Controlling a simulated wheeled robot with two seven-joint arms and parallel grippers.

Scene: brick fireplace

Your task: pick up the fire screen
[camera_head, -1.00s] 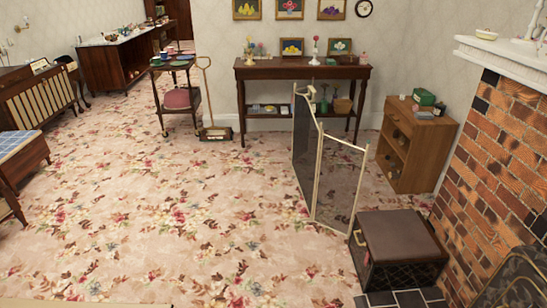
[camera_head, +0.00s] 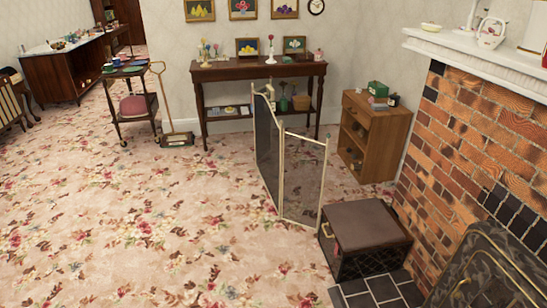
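The fire screen (camera_head: 303,180) stands upright on the carpet right of the picture's middle. It has cream frames and dark mesh panels, and it is folded at an angle. Its front panel stands just behind a dark box with a brown lid. Neither of my grippers shows in the head view.
The brown-lidded box (camera_head: 363,240) sits by the dark tiled hearth (camera_head: 375,292). The brick fireplace (camera_head: 480,150) rises at the right. A small wooden cabinet (camera_head: 375,136) and a long side table (camera_head: 258,73) stand behind the screen. The carpet (camera_head: 140,230) at left and centre is clear.

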